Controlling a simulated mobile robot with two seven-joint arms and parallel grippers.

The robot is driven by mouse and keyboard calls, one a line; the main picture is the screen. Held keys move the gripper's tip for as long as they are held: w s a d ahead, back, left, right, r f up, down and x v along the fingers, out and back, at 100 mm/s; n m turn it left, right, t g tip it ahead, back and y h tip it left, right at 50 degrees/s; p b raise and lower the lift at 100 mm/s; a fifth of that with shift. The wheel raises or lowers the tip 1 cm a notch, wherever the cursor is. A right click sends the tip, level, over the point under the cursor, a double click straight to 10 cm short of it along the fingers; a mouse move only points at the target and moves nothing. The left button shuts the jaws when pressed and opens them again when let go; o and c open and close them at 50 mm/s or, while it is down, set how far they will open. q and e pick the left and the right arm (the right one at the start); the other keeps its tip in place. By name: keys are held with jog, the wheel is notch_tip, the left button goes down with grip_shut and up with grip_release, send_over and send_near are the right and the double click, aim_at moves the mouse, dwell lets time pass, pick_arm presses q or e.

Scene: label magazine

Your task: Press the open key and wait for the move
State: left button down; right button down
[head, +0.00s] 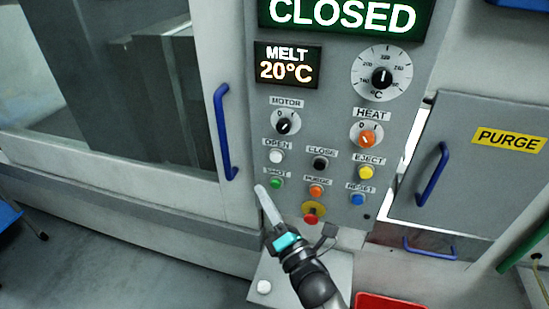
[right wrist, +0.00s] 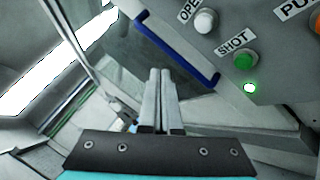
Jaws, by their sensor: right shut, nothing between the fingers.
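The open key is a white round button (head: 276,156) under the OPEN label on the grey control panel. It also shows at the top of the right wrist view (right wrist: 205,21). My right gripper (head: 262,190) is shut and empty, its fingers pointing up at the panel's lower left edge. Its tips are below and left of the open key, apart from it, near the green SHOT button (head: 276,183). In the right wrist view the closed fingertips (right wrist: 160,73) sit left of the buttons. The display (head: 343,17) reads CLOSED. My left gripper is out of view.
A blue door handle (head: 222,135) stands just left of the panel, close to my fingers. Other keys, CLOSE (head: 320,163), PURGE (head: 316,190) and a red stop button (head: 311,218), surround the area. A small green light (right wrist: 250,87) glows below SHOT.

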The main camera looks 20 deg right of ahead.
aim_at(276, 157)
jog(key=w+d+b, duration=0.2)
jog(key=w+d, duration=0.3)
jog(key=w, duration=0.2)
jog(key=shift+w, duration=0.15)
dwell(2.1)
jog(key=shift+w+d+b, duration=0.15)
jog(key=shift+w+b, duration=0.2)
jog(key=shift+b, duration=0.05)
